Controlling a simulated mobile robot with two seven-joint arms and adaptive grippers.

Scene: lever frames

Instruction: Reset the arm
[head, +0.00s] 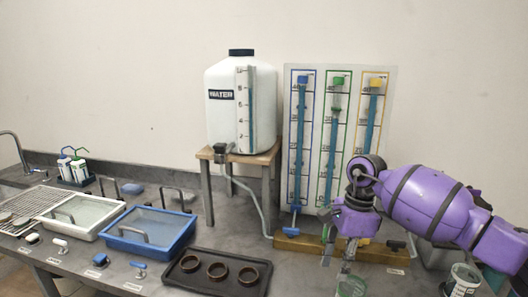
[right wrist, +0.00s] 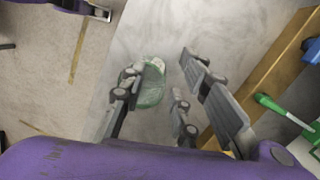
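My right arm, purple with dark bands, reaches in from the right in the head view. Its gripper (head: 347,258) points down over the front of the counter, left of the arm's bulk. In the right wrist view the gripper's (right wrist: 163,75) grey fingers stand apart, with nothing clamped between them. A greenish cup (right wrist: 151,84) shows beside and partly behind the left finger. A green-tinted cup (head: 350,287) also shows just below the gripper in the head view; I cannot tell whether the fingers touch it. My left gripper is not in the head view.
A dark tray (head: 190,291) with brown rings lies left of the gripper. The gauge board (head: 313,85) and its wooden base (head: 290,243) stand close behind. A white water tank (head: 225,115) sits on a stand. Another cup (head: 463,280) is right. A blue basin (head: 176,229) is left.

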